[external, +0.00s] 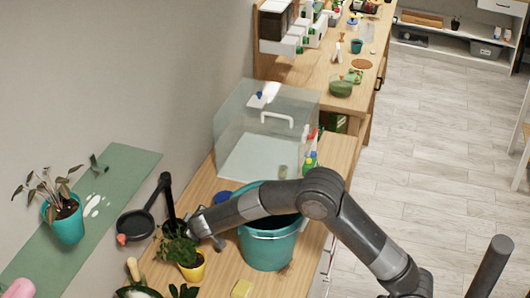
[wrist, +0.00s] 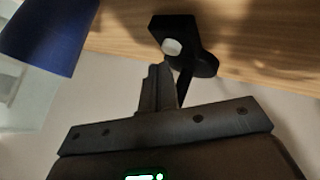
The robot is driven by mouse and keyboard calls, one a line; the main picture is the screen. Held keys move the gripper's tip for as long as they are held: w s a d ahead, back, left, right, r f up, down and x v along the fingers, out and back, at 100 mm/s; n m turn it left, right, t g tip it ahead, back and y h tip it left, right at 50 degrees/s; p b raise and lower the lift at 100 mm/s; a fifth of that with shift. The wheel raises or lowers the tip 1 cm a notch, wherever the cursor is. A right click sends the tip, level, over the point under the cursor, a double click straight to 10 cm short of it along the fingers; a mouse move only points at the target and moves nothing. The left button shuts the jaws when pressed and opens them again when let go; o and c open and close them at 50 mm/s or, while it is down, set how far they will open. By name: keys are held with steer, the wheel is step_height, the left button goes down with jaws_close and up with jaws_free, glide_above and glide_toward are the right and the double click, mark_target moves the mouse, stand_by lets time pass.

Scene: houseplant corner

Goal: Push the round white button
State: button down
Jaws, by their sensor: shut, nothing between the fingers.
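The round white button (wrist: 172,47) shows in the wrist view on a black base (wrist: 168,24), with black stem parts beside it. In the external view, a black desk lamp (external: 165,185) stands by the wall, and its button cannot be made out there. My gripper (wrist: 158,70) is shut and empty. In the wrist view its fingertips are just below the button in the picture; I see no clear contact. In the external view my gripper (external: 196,226) is low beside the lamp's foot and the yellow pot, its tips partly lost among leaves.
A plant in a yellow pot (external: 193,271) is right by my gripper. A teal bucket (external: 268,250) stands under my arm. A blue item (wrist: 48,35) is at the wrist view's upper left.

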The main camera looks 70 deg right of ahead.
steer(key=shift+f, duration=0.4)
steer(key=shift+f, duration=0.25)
stand_by(0.3)
steer(key=shift+r, duration=0.7)
steer(key=shift+r, duration=3)
